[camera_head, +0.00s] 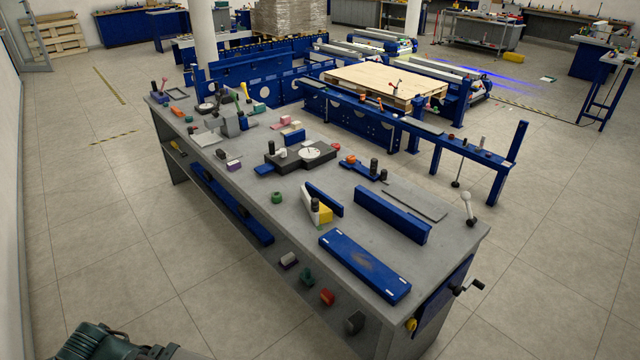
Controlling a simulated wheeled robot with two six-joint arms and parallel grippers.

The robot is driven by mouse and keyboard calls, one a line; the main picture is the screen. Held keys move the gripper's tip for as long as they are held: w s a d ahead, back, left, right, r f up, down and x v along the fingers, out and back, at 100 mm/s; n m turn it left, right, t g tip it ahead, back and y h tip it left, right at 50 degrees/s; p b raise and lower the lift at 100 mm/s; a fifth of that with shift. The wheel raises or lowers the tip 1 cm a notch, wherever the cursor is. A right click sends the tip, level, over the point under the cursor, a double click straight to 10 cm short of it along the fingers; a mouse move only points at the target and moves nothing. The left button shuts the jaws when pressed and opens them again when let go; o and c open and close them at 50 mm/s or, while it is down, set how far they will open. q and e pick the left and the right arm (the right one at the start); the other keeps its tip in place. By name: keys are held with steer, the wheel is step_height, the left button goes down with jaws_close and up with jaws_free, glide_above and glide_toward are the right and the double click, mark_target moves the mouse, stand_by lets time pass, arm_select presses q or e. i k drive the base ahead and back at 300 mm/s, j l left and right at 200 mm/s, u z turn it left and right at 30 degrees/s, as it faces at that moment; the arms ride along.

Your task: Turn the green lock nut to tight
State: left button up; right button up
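A small green nut-like piece (277,197) sits on the grey workbench top (245,200), near its front edge. A darker green knob (307,277) is on the bench's front side, below the edge, between a pale-and-purple piece (289,260) and a red knob (327,296). I cannot tell for certain which of the two green pieces is the lock nut, nor how tight either is. Neither of my grippers is in view.
Blue bars (365,265) and a dark fixture with a white dial (311,153) stand on the bench. A crank handle (468,287) sticks out at its right end.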

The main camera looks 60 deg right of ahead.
mark_target(276, 196)
steer(key=i+l+z, duration=0.2)
steer(key=z, duration=0.2)
steer(key=i+z, duration=0.65)
steer(key=z, duration=0.2)
steer(key=i+j+z, duration=0.1)
steer(key=i+z, duration=0.3)
steer(key=k, duration=0.1)
